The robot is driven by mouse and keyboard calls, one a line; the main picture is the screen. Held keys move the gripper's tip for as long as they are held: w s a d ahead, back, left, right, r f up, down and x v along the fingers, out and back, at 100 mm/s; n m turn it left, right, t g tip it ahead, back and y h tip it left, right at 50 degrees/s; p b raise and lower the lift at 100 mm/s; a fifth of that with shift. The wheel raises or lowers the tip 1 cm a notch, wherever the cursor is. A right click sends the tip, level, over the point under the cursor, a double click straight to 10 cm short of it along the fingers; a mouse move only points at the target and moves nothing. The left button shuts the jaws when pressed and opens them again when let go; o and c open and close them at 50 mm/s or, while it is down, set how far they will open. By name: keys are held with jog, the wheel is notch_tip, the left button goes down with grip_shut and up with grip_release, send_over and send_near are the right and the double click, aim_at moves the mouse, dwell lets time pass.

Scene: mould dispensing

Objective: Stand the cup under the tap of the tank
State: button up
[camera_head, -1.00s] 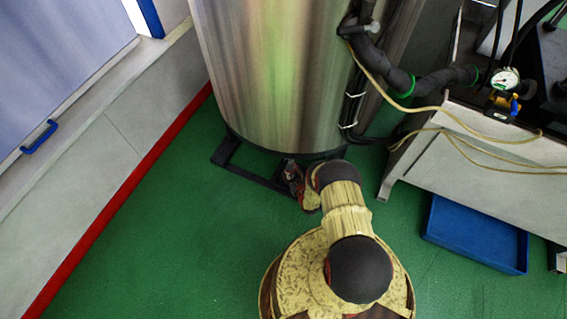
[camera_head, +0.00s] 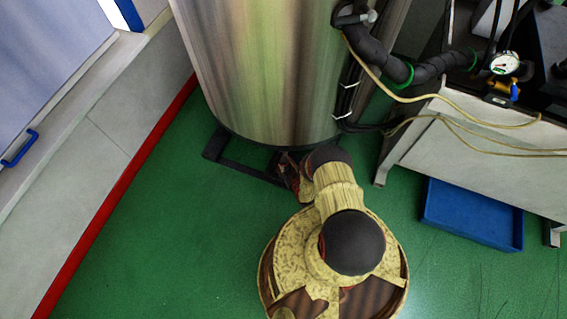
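The large steel tank (camera_head: 265,70) stands upright at the top centre on a dark base frame (camera_head: 225,160). My arm rises in front of it, and its far end reaches toward the foot of the tank. My gripper is not clearly visible; the arm's own links cover that area. I cannot make out the cup in this view. A fitting with a black insulated pipe (camera_head: 385,58) is at the tank's upper right side, but I cannot tell whether it is the tap.
A pale bench (camera_head: 470,140) with a gauge (camera_head: 504,63) and loose yellow hose stands at the right. A blue tray (camera_head: 472,213) lies on the floor below it. A wall with a red skirting strip (camera_head: 120,190) runs along the left. Green floor is clear between.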

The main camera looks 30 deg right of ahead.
jog(key=o, duration=0.4)
jog(key=shift+r, duration=0.15)
jog(key=p+v, duration=0.3)
jog(key=v, duration=0.7)
jog(key=shift+s+r+p, duration=0.2)
jog(key=shift+s+p, duration=0.05)
jog(key=shift+p, duration=0.15)
jog(key=shift+s+a+r, duration=0.15)
jog(key=shift+s, duration=0.55)
